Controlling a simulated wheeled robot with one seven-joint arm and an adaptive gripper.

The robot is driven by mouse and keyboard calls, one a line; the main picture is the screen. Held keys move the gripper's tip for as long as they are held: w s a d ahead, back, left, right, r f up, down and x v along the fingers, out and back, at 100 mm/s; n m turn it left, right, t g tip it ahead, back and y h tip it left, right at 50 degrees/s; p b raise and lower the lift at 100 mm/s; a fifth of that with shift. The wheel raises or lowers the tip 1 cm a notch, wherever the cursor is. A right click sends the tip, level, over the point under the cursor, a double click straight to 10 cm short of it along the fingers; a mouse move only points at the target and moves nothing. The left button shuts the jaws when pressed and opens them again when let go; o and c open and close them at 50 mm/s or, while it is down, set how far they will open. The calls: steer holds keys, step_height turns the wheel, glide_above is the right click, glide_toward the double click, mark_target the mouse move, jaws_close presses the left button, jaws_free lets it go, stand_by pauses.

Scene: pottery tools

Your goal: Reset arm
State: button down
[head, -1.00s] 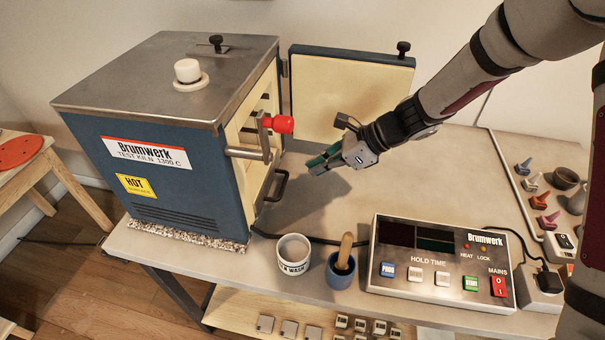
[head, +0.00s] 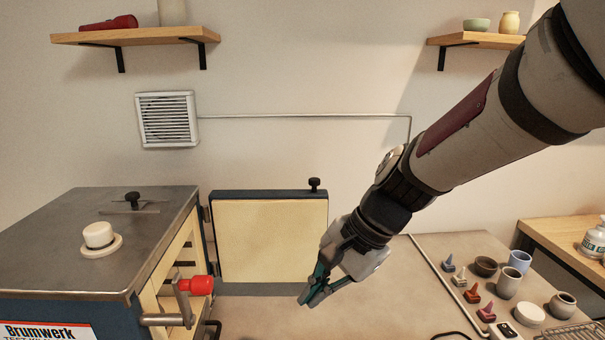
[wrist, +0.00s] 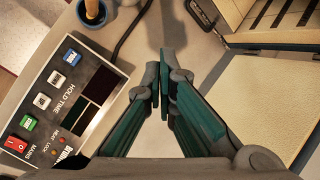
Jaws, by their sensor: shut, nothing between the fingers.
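My gripper (head: 313,297) is shut and empty, with its teal fingers together. In the head view it hangs over the table, in front of the open kiln door and right of the kiln (head: 95,245). In the wrist view the closed fingertips (wrist: 162,75) point toward the bare table, with the control box to their left and the kiln door to their right. My arm reaches in from the upper right of the head view.
The kiln door (head: 270,240) stands open with its pale inner face showing; a red-knobbed handle (head: 200,285) juts from the kiln. The control box (wrist: 70,95) lies left in the wrist view. Cones and cups (head: 508,283) stand at the right. Shelves (head: 135,36) hang above.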

steer(key=s+d+r+n+t+h, duration=0.2)
steer(key=s+d+r+n+h, duration=0.1)
steer(key=s+d, duration=0.4)
steer(key=s+d+r+n+t+h, duration=0.2)
steer(key=s+d+r+n, duration=0.2)
steer(key=s+d, duration=0.4)
steer(key=shift+s+d+r+n+h, duration=0.15)
steer(key=shift+s+d+n+h, duration=0.2)
steer(key=shift+d+n, duration=0.6)
steer(key=shift+w, duration=0.15)
